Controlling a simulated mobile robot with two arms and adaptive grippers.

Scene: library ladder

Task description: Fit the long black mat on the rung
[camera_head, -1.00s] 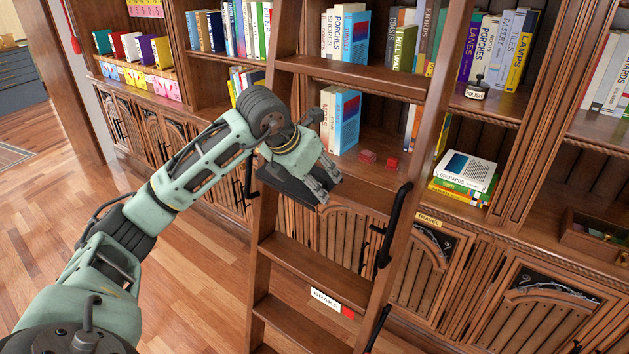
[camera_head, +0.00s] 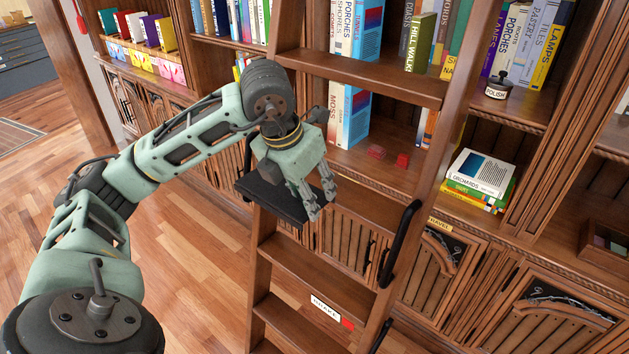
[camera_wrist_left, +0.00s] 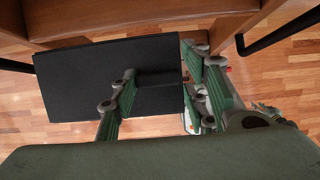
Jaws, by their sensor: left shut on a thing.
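The long black mat (camera_head: 268,196) is a flat dark slab at the ladder's left rail. My left gripper (camera_head: 318,207) is shut on it near one end, with the fingers angled down. In the left wrist view the mat (camera_wrist_left: 85,78) extends left from the fingers (camera_wrist_left: 160,80), with floor around it. A wooden ladder part (camera_wrist_left: 130,25) runs along its far edge; I cannot tell whether they touch. In the head view, bare ladder rungs show above (camera_head: 365,78) and below (camera_head: 315,268) the gripper. The gripper and mat cover part of the ladder between. My right gripper is not seen.
Black curved handles (camera_head: 401,243) stand out from the ladder's right side. The floor at left (camera_head: 190,265) is clear.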

